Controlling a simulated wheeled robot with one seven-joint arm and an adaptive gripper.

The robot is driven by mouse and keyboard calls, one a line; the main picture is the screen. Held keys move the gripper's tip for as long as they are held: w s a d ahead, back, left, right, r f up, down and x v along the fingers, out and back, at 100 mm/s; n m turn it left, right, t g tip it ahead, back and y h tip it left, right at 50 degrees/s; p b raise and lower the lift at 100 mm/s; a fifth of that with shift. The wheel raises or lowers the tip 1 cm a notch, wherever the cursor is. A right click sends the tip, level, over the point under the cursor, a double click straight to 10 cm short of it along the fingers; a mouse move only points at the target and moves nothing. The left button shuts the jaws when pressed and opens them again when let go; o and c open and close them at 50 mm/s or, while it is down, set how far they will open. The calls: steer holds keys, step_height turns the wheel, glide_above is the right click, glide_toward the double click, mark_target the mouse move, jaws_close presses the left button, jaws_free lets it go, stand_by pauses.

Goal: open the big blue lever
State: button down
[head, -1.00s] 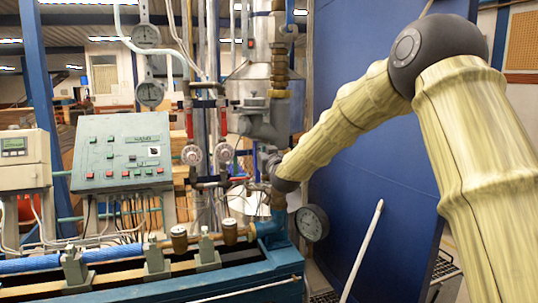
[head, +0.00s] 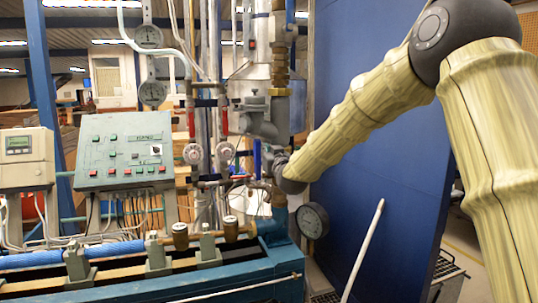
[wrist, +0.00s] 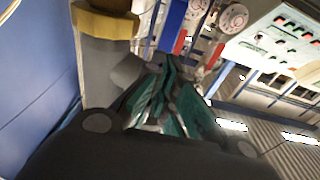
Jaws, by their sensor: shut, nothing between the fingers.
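The big blue lever (head: 257,157) stands upright among the pipes in the head view, just left of the end of my arm. In the wrist view a blue bar (wrist: 172,26), which looks like the same lever, lies beyond my fingertips near the top. My gripper (wrist: 163,75) is shut and empty, its dark and green fingers drawn together. A gap seems to show between the fingertips and the bar; contact cannot be made out. In the head view my gripper is small and partly hidden by the wrist and pipes.
Red-handled valves and two round white dials (head: 193,153) sit left of the lever. A green control panel (head: 126,150) stands farther left. A blue wall panel (head: 385,130) stands behind my arm. A grey pipe (wrist: 104,70) is close beside the fingers.

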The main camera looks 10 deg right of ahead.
steer(key=s+d+b, duration=0.1)
steer(key=s+b, duration=0.1)
steer(key=s, duration=0.5)
steer(key=s+f+g, duration=0.3)
steer(key=s+f, duration=0.3)
steer(key=f, duration=1)
steer(key=s+a+f+g, duration=0.1)
steer(key=s+f+g, duration=0.35)
steer(key=f, duration=1.15)
steer(key=s+f+g, duration=0.1)
steer(key=s+f, duration=0.6)
steer(key=f, duration=0.9)
steer(key=s+f+m+g+h, duration=0.1)
steer(key=s+f+g, duration=0.4)
steer(key=s+f, duration=1.15)
steer(key=s+d+f+g, duration=0.1)
steer(key=s+f+g, duration=0.1)
steer(key=s, duration=1.1)
steer(key=s+d+f+g+h, duration=0.1)
steer(key=s+f+g, duration=0.2)
steer(key=s, duration=1)
step_height(320, 180, down, 2)
steer(key=shift+s+f+m+b, duration=0.15)
steer(key=shift+f+m+b, duration=0.1)
steer(key=shift+m+b, duration=0.05)
